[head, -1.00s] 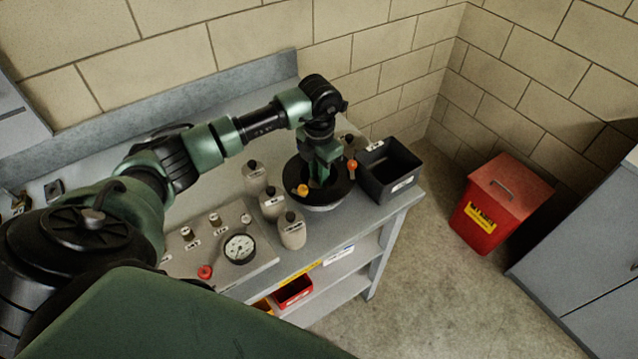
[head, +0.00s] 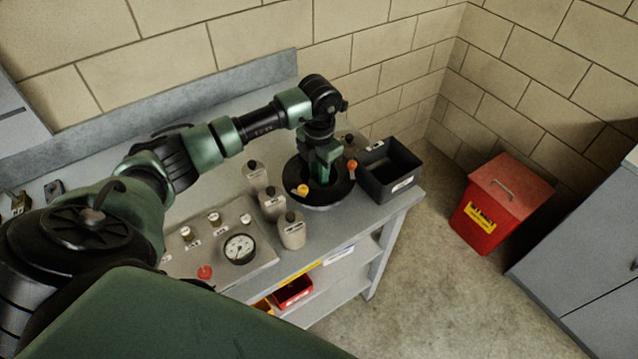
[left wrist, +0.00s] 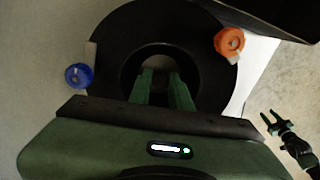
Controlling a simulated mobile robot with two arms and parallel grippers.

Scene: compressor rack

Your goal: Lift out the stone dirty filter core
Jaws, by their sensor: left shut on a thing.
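My left gripper (head: 320,182) points straight down into the round black housing (head: 338,196) at the right end of the bench. In the left wrist view, its two green fingers (left wrist: 162,72) reach into the housing's central opening and are shut on the filter core (left wrist: 160,88). The core is mostly hidden by the fingers and shadow, and its colour is hard to make out. An orange knob (left wrist: 230,41) and a blue knob (left wrist: 78,75) sit at the housing's rim. My right gripper (left wrist: 270,117) shows small at the lower right of the wrist view, open and empty.
An open dark bin (head: 390,172) stands right beside the housing. Several stone-coloured bottles (head: 291,231) stand to its left, near a panel with a gauge (head: 239,249). A red lidded waste bin (head: 500,200) stands on the floor at right, with clear floor between.

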